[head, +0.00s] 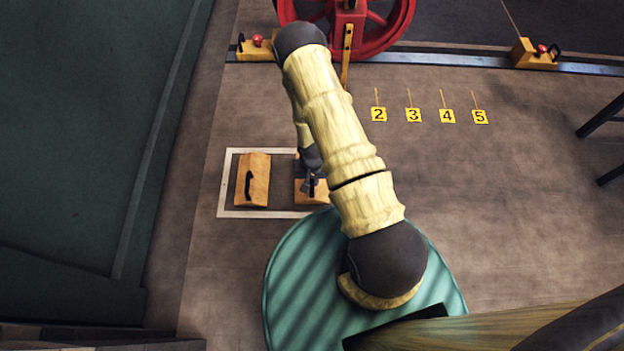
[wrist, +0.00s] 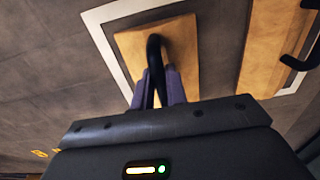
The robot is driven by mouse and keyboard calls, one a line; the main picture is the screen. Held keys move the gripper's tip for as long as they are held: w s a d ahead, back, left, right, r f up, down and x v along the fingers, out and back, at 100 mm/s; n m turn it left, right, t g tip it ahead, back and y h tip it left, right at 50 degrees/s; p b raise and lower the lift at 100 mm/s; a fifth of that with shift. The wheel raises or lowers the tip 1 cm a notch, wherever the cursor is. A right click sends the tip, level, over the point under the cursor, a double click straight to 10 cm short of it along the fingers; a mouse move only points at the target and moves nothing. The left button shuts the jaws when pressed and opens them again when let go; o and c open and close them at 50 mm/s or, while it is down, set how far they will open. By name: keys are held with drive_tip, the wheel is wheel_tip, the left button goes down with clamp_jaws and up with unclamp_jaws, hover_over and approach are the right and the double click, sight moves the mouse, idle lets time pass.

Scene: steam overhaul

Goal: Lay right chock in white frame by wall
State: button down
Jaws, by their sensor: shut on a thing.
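My gripper (head: 311,182) is shut on the black handle of a wooden yellow-orange chock (head: 312,197), in the right part of the white frame (head: 222,190) painted on the floor. The wrist view shows this chock (wrist: 186,42) within the frame's line (wrist: 105,50), its handle between my two fingers (wrist: 158,86). The chock looks level and at or very near the floor; I cannot tell whether it touches. My wrist hides part of it in the head view. A second chock (head: 254,180) with a black handle lies in the frame's left part, apart from the held one.
A red wheel (head: 380,40) stands at a rail (head: 430,61) at the top. Two yellow blocks with red knobs sit on the rail, left (head: 257,47) and right (head: 535,54). Numbered yellow tags (head: 413,115) lie on open floor. A dark green raised surface (head: 80,130) borders the left.

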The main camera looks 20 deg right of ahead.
drive_tip(key=shift+f+b, duration=1.5)
drive_tip(key=shift+f, duration=0.15)
drive_tip(key=c, duration=0.7)
unclamp_jaws()
drive_tip(key=shift+r, duration=0.1)
drive_tip(key=s+r+p, duration=0.1)
drive_tip(key=r+p, duration=0.2)
drive_tip(key=s+a+r+p, duration=0.1)
drive_tip(key=r+p, duration=0.2)
drive_tip(key=s+r+p, duration=0.1)
drive_tip(key=r+p, duration=0.2)
drive_tip(key=shift+s+a, duration=0.15)
drive_tip(key=shift+s, duration=0.25)
